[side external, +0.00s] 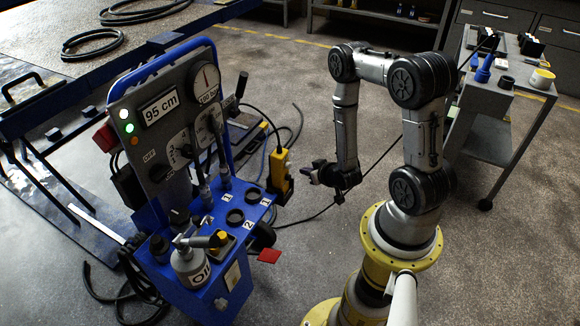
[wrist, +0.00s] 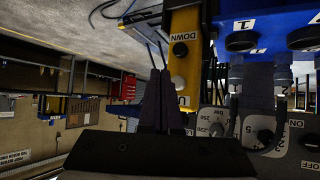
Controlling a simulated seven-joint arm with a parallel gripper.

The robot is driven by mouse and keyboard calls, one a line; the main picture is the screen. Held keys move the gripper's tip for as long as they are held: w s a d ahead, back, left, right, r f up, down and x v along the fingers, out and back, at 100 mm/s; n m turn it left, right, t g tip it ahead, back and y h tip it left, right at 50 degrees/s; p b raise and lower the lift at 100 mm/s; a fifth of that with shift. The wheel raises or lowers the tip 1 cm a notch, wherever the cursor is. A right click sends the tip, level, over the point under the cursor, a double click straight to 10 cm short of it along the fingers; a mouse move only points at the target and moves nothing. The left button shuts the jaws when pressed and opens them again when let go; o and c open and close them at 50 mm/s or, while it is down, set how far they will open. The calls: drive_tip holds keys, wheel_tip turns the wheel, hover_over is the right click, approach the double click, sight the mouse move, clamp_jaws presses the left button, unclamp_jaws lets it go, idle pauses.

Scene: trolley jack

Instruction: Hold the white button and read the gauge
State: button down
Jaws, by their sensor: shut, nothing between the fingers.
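The round white gauge (side external: 205,82) sits at the top right of the grey panel, its needle pointing roughly upward; its scale is too small to read. A yellow pendant (side external: 281,170) hangs at the console's right side. In the wrist view the pendant (wrist: 185,65) shows a black button under a DOWN label and part of another label. My gripper (side external: 322,172) is shut and empty, just right of the pendant. Its dark fingers (wrist: 159,72) overlap the pendant's edge in the wrist view; contact cannot be told.
The blue console (side external: 215,272) carries a "95 cm" display (side external: 160,108), white, green and orange lamps, an oil can (side external: 190,264) and dark sockets. Cables lie on the floor behind the pendant. A grey trolley (side external: 505,85) stands at right. The floor between is mostly clear.

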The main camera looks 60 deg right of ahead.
drive_tip(key=shift+w, duration=1)
drive_tip(key=shift+w, duration=0.15)
idle(1.3)
drive_tip(key=shift+w, duration=0.25)
drive_tip(key=shift+w, duration=0.7)
idle(2.0)
drive_tip(key=shift+s, duration=0.1)
idle(0.6)
drive_tip(key=shift+s, duration=1)
drive_tip(key=shift+s, duration=2.55)
